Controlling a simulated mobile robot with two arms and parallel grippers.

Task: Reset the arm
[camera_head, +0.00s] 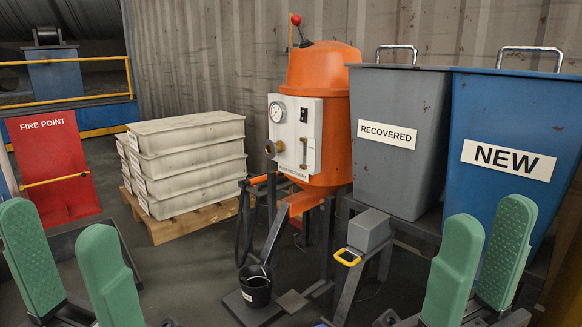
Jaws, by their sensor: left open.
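My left gripper (58,222) shows at the lower left with its two green pad fingers spread apart. Nothing is between them. My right gripper (488,218) shows at the lower right, in front of the blue bin. Its two green fingers are also apart with nothing held between them. Both grippers point upward in the picture, and their bases are cut off by the bottom edge. Neither gripper visibly touches anything.
The grey RECOVERED bin (398,175) and blue NEW bin (520,120) stand right. Stacked pale trays (195,170) sit on a pallet (165,230). A red FIRE POINT box (52,150) stands left.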

